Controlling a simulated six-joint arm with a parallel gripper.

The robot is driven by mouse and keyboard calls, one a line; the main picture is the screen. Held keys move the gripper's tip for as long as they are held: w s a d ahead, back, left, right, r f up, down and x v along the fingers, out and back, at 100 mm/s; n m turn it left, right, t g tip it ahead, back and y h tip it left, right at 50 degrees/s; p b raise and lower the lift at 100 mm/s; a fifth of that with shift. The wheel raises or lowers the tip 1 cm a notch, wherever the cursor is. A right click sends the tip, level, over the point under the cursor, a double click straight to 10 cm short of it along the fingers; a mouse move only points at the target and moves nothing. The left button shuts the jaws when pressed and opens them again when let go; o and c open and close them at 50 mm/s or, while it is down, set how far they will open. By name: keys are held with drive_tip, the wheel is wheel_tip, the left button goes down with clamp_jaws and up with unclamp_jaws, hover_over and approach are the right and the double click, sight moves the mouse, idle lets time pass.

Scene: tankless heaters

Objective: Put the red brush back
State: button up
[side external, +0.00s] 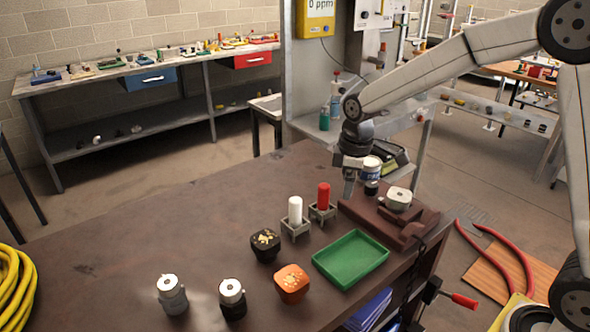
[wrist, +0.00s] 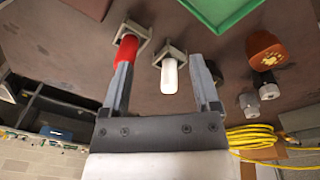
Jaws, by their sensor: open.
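A red upright cylinder (side external: 323,195), which I take for the red brush, stands in a small grey square holder (side external: 322,213) on the brown bench. It also shows in the wrist view (wrist: 126,47); any bristles are hidden. A similar white cylinder (side external: 295,210) stands in its own grey holder (side external: 295,230) to the left. My gripper (side external: 349,190) is open and points down, just right of the red cylinder in the side view. In the wrist view my left finger overlaps the lower end of the red cylinder; I cannot tell if they touch.
A green tray (side external: 350,259) lies in front of the holders. A black pot (side external: 265,245), an orange pot (side external: 291,283) and two grey-and-black cylinders (side external: 172,295) (side external: 232,299) stand nearer. A dark red block fixture (side external: 413,222) is at the bench's right edge.

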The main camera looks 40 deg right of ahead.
drive_tip(key=s+f+m, duration=0.2)
drive_tip(key=s+m, duration=0.2)
drive_tip(key=s, duration=0.4)
drive_tip(key=s+a+f+m+t, duration=0.1)
drive_tip(key=s+f+m, duration=0.2)
drive_tip(key=s, duration=0.4)
drive_tip(key=shift+s+f+m, duration=0.35)
drive_tip(key=shift+s+m, duration=0.05)
drive_tip(key=shift+m, duration=0.4)
drive_tip(key=shift+a, duration=0.1)
